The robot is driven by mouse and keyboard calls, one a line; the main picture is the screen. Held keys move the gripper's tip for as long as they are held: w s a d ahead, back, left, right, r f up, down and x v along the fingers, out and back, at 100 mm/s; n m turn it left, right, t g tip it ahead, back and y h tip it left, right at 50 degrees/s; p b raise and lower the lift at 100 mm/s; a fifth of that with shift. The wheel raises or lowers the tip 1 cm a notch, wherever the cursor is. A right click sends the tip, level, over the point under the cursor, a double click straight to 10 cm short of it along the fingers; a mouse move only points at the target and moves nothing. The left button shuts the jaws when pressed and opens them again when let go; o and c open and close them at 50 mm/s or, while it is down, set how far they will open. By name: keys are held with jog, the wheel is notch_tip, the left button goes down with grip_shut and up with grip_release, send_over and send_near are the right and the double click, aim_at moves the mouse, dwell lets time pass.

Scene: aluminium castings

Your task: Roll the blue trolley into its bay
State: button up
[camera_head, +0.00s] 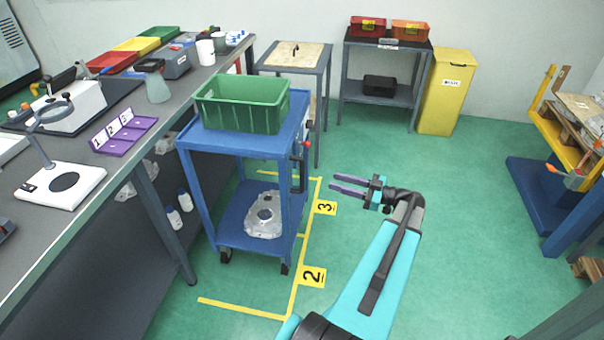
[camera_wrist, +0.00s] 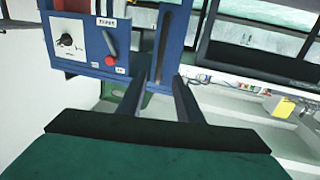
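The blue trolley (camera_head: 230,198) stands upright beside the long bench in the head view. A green crate (camera_head: 242,115) is on its top and a pale metal casting (camera_head: 264,216) is on its lower shelf. Yellow floor lines (camera_head: 292,290) mark bays labelled 2 (camera_head: 313,277) and 3 (camera_head: 325,207). The near wheels are within the lines by label 2; the trolley hides part of the marking. My gripper (camera_head: 333,182) is open and empty, to the right of the trolley and apart from it, fingers pointing left. In the wrist view its fingers (camera_wrist: 157,92) are spread.
The wrist view shows a blue panel with a dial and red lever (camera_wrist: 110,60). A wooden-topped table (camera_head: 296,55), a shelf stand (camera_head: 350,75) and a yellow bin (camera_head: 446,92) stand at the back. A blue-and-yellow frame (camera_head: 545,195) is at right. The green floor between is clear.

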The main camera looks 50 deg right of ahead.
jog(key=p, duration=0.2)
send_over(303, 189)
jog(key=shift+w+d, duration=0.25)
jog(key=shift+w, duration=0.05)
dwell(0.6)
jog(key=shift+c, duration=0.2)
grip_shut()
